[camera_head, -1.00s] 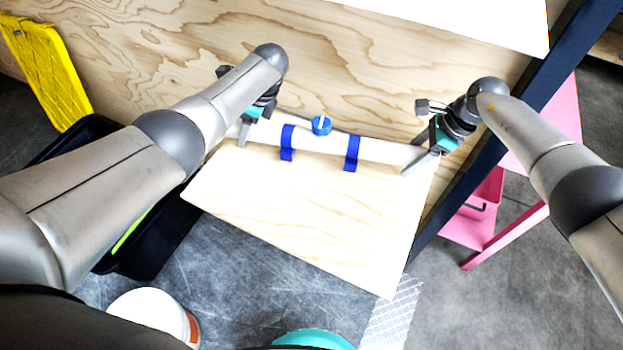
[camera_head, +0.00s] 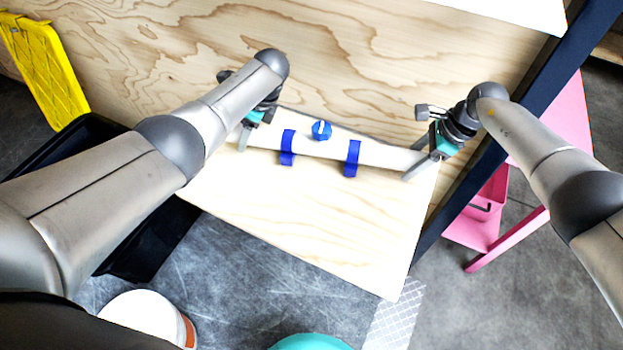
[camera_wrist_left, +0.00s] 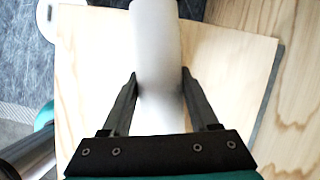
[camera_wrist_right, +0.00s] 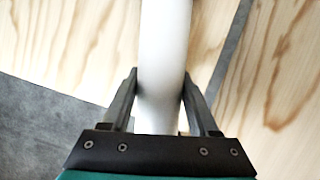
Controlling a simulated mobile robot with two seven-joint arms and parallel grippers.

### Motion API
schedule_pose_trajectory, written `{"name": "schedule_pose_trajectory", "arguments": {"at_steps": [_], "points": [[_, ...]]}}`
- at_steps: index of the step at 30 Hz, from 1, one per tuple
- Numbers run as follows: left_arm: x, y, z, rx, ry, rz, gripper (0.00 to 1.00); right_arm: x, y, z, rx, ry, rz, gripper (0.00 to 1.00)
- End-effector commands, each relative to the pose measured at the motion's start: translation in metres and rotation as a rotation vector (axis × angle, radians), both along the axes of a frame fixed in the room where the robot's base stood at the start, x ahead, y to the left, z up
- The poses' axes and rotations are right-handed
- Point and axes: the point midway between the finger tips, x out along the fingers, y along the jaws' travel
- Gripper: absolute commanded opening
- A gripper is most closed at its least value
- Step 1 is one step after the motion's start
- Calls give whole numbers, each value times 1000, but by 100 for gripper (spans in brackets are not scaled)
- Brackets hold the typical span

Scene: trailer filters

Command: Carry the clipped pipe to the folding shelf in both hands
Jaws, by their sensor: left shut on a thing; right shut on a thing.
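The white pipe (camera_head: 320,148) lies roughly level across the head view, with two blue clips (camera_head: 287,147) (camera_head: 352,158) around it. It is over the pale wooden folding shelf (camera_head: 310,215); whether it touches the board I cannot tell. My left gripper (camera_head: 244,138) is shut on the pipe's left end, and my right gripper (camera_head: 422,158) on its right end. The pipe shows between the fingers in the left wrist view (camera_wrist_left: 155,60) and the right wrist view (camera_wrist_right: 163,60). A blue knob (camera_head: 321,130) shows just behind the pipe.
A wooden panel (camera_head: 370,60) stands behind the shelf, with a dark post (camera_head: 470,160) at right. A black bin (camera_head: 140,250) and yellow lid (camera_head: 45,70) are at left. A pink step stool (camera_head: 490,235) is at right.

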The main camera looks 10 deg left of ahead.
Motion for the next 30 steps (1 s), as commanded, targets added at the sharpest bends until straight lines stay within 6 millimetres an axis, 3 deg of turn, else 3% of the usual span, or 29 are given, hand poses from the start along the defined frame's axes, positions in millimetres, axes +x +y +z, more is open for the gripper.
{"name": "schedule_pose_trajectory", "arguments": {"at_steps": [8,9,16,30], "points": [[0,0,-13,1,-1,1,0,0,0,-14,0,-1,-1,0],[0,0,-13,1,0,1,63,0,-1,-14,-2,0,-1,63],[0,0,-12,0,0,1,89,0,0,-12,-1,0,0,89],[1,-4,-2,-1,-2,-1,91,0,0,-12,0,0,0,91]]}}
